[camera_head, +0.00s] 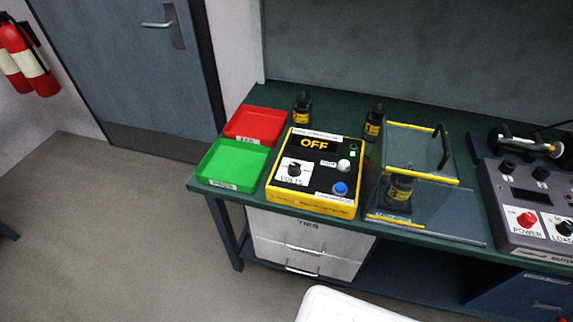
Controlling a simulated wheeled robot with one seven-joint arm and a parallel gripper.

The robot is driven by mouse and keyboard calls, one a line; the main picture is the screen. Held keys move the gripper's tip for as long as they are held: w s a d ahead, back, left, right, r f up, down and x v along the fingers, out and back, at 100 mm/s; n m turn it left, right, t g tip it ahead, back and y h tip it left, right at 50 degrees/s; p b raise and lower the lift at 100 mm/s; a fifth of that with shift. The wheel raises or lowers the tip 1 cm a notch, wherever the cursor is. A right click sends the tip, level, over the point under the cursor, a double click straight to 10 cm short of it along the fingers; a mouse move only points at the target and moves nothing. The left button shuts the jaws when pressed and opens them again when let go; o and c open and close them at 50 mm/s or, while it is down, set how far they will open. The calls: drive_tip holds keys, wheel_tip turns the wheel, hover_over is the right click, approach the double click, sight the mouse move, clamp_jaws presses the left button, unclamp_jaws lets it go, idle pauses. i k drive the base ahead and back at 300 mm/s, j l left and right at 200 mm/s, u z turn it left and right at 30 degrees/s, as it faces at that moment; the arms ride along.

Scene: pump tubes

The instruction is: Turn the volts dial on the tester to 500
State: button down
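The tester (312,198) is a yellow and black box on the green bench, left of the middle of the picture. Its display (314,143) reads OFF in orange. The volts dial (294,170) is a black knob on a white panel marked VOLTS, at the left of the tester's face. The scale marks and the dial's exact setting are too small to read. A blue button (340,188) and a white knob (344,165) sit to the dial's right. My gripper is not in view.
A red tray (257,124) and a green tray (232,165) stand left of the tester. Small black bottles (302,108) stand behind it. A clear hinged guard (420,152) and a grey power unit (520,205) are to the right. Floor is clear at front left.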

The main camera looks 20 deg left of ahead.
sight(295, 170)
drive_tip(key=u, duration=0.95)
